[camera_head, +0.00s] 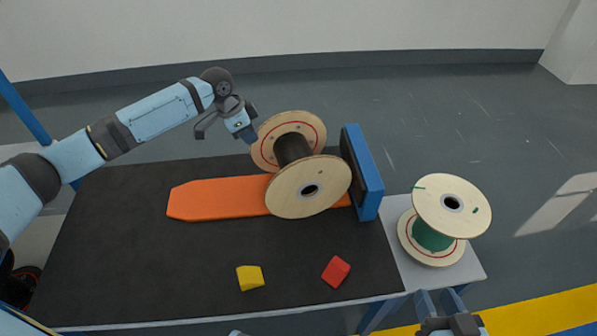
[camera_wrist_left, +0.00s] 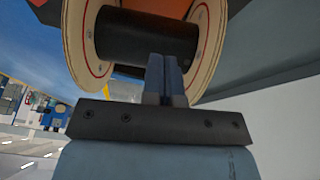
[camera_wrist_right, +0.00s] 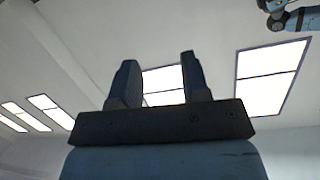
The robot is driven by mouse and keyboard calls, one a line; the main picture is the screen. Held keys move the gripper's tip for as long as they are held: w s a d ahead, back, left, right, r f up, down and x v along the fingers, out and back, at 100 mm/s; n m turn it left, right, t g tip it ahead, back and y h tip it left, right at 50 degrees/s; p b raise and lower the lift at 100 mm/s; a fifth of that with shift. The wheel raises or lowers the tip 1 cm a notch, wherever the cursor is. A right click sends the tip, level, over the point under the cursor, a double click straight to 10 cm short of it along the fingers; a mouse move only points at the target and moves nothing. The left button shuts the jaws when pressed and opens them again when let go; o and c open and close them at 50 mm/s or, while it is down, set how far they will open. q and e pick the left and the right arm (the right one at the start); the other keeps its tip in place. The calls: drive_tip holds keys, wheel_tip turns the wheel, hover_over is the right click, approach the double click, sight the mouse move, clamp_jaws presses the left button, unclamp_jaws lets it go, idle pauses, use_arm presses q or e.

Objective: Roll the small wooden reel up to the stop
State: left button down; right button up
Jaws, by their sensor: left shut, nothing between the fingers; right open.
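A wooden reel (camera_head: 310,187) with a black core lies on its side on the orange strip (camera_head: 215,198), both flanges upright. It is right by the blue stop (camera_head: 367,172) with the dark face; I cannot tell whether they touch. My left gripper (camera_head: 248,134) is shut and empty, behind and left of the reel's far flange. In the left wrist view, its closed fingers (camera_wrist_left: 165,78) point at the black core (camera_wrist_left: 145,38) between the two flanges; contact is unclear. My right gripper (camera_head: 440,301) is open and empty at the bottom edge, and its fingers (camera_wrist_right: 158,82) are apart in the right wrist view.
Another wooden reel (camera_head: 452,205) with a green core stands on end on a grey plate (camera_head: 467,266) at the right. A yellow block (camera_head: 250,277) and a red block (camera_head: 336,271) lie near the front of the black tabletop (camera_head: 120,240). The tabletop's left part is clear.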

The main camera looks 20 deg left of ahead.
use_arm(q)
drive_tip(key=b+x, duration=0.4)
drive_tip(key=x, duration=0.5)
drive_tip(key=shift+d+f+b, duration=0.15)
drive_tip(key=shift+f+b, duration=0.1)
drive_tip(key=shift+b, duration=0.15)
use_arm(e)
drive_tip(key=a+r+t+y, duration=0.3)
drive_tip(key=r, duration=0.4)
drive_tip(key=shift+w, duration=0.15)
use_arm(q)
drive_tip(key=shift+w, duration=0.1)
